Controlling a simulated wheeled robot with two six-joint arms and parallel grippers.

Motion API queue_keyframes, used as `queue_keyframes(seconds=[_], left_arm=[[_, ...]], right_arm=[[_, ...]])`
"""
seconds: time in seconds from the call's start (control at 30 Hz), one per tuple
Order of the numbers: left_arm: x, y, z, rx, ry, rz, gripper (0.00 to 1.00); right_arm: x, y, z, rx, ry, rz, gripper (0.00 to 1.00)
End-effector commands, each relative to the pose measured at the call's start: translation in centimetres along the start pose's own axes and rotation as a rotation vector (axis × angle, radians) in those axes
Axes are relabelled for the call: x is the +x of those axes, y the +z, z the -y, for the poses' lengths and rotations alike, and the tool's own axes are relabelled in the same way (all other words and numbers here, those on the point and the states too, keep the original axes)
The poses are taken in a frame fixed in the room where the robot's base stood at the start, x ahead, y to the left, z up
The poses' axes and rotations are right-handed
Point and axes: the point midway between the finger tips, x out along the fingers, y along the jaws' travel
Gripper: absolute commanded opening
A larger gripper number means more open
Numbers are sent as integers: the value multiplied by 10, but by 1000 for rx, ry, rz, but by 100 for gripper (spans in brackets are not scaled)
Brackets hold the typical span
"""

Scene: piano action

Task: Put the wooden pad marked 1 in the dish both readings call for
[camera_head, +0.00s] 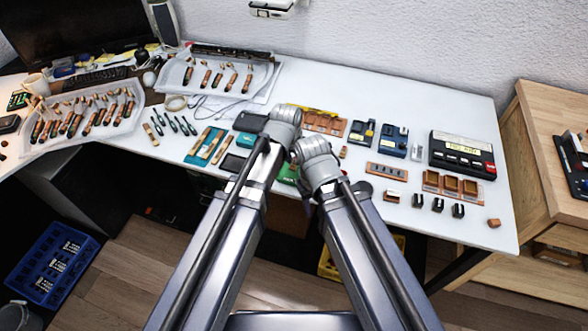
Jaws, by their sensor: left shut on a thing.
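My two arms rise from the bottom to rounded joints over the bench. My left gripper's fingertips are hidden behind the arm links. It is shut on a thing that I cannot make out. My right gripper does not show. A tray of three wooden dishes (453,187) lies at the right of the bench, in front of a black device (462,154) with a pale label. A second wooden tray (323,121) lies further back, near the arm joints. Small wooden blocks (494,223) lie near the front edge. No marking 1 is legible.
Several small black pieces (437,204) stand before the dishes. A slotted strip (387,171) and blue boxes (392,140) lie left of them. Trays of hammer parts (85,112) fill the left side. A wooden cabinet (550,150) stands right. The bench's right end has some clear surface.

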Motion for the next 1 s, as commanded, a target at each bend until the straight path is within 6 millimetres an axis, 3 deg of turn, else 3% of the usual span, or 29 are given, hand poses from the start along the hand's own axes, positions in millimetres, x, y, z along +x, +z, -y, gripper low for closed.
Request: queue_keyframes(seconds=[0.33,0.77,0.8,1.0], left_arm=[[36,10,0,0,0,0,0],[39,11,0,0,0,0,0],[38,11,0,0,0,0,28],[38,10,0,0,0,0,50]], right_arm=[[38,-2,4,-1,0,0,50],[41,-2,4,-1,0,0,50],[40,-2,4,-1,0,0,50],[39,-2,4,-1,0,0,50]])
